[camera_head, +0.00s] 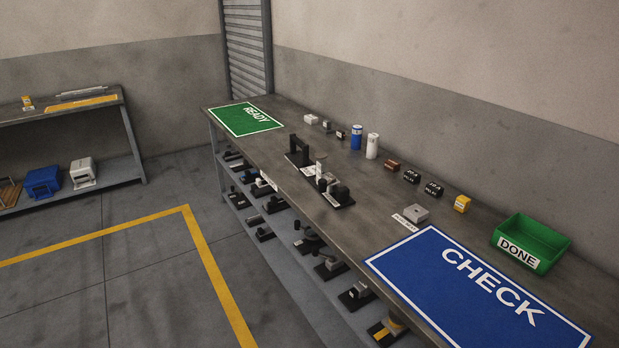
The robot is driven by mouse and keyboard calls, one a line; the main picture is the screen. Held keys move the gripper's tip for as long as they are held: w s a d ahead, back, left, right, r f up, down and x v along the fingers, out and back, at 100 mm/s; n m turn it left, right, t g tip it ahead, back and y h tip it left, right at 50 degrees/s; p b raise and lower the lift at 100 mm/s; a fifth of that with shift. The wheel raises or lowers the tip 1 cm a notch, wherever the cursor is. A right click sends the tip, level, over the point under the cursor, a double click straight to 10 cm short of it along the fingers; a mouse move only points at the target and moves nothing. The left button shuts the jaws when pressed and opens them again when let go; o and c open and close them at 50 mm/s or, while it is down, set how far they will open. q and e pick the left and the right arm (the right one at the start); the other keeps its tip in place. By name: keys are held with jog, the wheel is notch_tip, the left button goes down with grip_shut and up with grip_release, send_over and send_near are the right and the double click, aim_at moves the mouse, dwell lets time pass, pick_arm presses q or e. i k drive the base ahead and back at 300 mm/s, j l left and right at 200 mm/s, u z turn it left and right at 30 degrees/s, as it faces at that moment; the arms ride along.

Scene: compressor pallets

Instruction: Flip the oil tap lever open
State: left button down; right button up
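I cannot make out an oil tap lever for certain. On the long grey workbench (290,180), a black fixture with an upright bracket (300,152) stands near the middle. Next to it, nearer to me, is a dark base plate carrying black and grey parts (335,188). Several small units on black bases stand on the lower shelf, one with a yellow and black base (385,333). They are too small to tell apart. Neither of my grippers is in view.
A green READY mat (240,125) lies at the bench's far end and a blue CHECK mat (450,275) at the near end. A green DONE bin (535,240), cans and small boxes line the back. The floor left of the bench is clear.

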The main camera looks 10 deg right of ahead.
aim_at(322, 183)
jog(key=i+z, duration=0.35)
jog(key=i+j+z, duration=0.1)
jog(key=i+z, duration=0.2)
jog(key=i, duration=0.25)
jog(key=i+z, duration=0.4)
jog(key=k+l, duration=0.05)
